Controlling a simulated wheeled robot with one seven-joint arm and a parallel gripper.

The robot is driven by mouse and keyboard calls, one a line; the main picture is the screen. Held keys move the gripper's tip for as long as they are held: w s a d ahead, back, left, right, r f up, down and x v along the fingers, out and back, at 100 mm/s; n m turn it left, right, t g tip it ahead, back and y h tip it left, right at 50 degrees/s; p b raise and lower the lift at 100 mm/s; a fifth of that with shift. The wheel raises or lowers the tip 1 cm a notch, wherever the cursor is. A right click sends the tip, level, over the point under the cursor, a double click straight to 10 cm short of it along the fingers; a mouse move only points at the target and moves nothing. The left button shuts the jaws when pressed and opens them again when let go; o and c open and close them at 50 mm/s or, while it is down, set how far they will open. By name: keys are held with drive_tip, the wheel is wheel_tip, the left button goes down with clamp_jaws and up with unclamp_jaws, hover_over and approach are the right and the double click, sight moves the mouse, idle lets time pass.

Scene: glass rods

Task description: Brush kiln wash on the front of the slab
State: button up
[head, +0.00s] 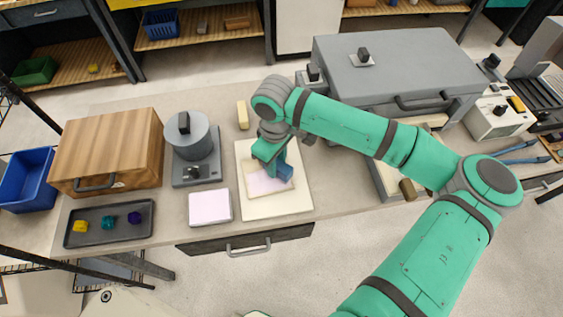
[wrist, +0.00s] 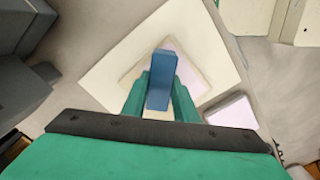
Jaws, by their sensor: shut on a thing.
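The slab (head: 255,194) is a tan-edged square with a pale lilac area on its front part, lying on a larger cream board (head: 292,204). In the wrist view the slab's lilac area (wrist: 189,72) shows right of the jaws. My gripper (head: 273,163) is over the slab, shut on a blue block-shaped brush (head: 286,171). The brush (wrist: 161,80) stands between both fingers in the wrist view. Its lower end is hidden, so I cannot tell whether it touches the slab.
A lilac-topped block (head: 210,207) lies left of the board. A grey machine with a round top (head: 193,141), a wooden box (head: 108,150) and a dark tray (head: 110,224) with coloured lumps stand further left. A large grey kiln-like box (head: 400,65) stands behind my arm.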

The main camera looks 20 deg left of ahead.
drive_tip(key=shift+w+d+f, duration=0.1)
drive_tip(key=shift+w+d, duration=0.45)
drive_tip(key=shift+d, duration=0.3)
drive_tip(key=shift+w+d+f, duration=0.1)
drive_tip(key=shift+w+d, duration=0.45)
drive_tip(key=shift+d, duration=0.3)
drive_tip(key=shift+o, duration=0.2)
drive_tip(key=shift+r, duration=0.1)
drive_tip(key=shift+c, duration=0.2)
drive_tip(key=shift+r, duration=2.95)
drive_tip(key=shift+r, duration=0.1)
wheel_tip(320, 180, up, 3)
drive_tip(key=shift+f, duration=0.1)
